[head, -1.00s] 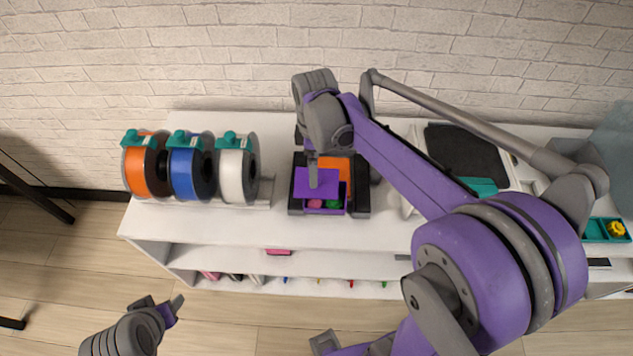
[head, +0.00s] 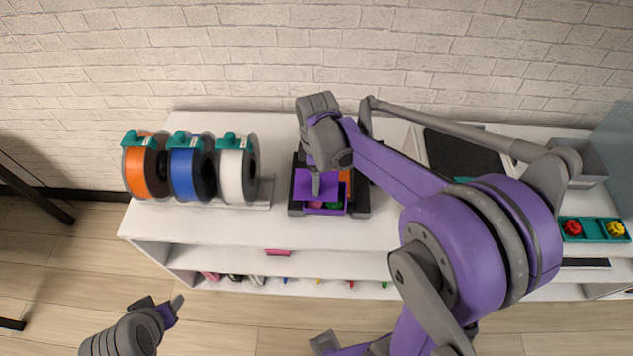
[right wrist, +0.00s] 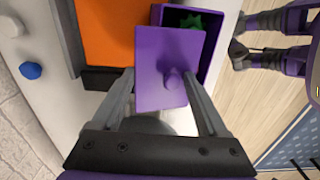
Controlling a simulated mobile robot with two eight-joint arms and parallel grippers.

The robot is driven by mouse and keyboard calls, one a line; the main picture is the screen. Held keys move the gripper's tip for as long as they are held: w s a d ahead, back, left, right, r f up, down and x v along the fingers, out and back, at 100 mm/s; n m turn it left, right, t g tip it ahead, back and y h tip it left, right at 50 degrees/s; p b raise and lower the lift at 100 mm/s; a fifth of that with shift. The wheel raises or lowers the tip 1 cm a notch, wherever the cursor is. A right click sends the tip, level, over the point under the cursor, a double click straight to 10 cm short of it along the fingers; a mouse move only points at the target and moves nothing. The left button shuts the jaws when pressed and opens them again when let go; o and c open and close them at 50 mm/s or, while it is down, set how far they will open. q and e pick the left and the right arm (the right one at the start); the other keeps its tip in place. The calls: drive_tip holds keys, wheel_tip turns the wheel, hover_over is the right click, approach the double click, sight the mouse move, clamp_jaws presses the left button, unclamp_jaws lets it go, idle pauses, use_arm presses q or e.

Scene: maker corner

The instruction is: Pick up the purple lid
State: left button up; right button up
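The purple lid (head: 304,182) lies askew over part of a small open purple box (head: 335,211), covering some of it. In the right wrist view the lid (right wrist: 160,50) shows as a flat square plate with a round knob (right wrist: 174,80). The box (right wrist: 212,72) shows beside it with a green gear (right wrist: 190,22) inside. My right gripper (right wrist: 162,82) is open, its two fingers on either side of the knob area, apart from the knob. In the head view it (head: 316,187) hides part of the lid. My left gripper (head: 164,304) is open and empty, low at the left.
Orange (head: 140,172), blue (head: 186,174) and white (head: 231,176) spools stand left on the white shelf unit (head: 220,228). A black-framed machine with an orange plate (right wrist: 108,35) lies beside the box. A teal tray (head: 594,231) with red and yellow knobs is at the right.

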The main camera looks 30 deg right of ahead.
drive_tip(key=shift+c, duration=1.2)
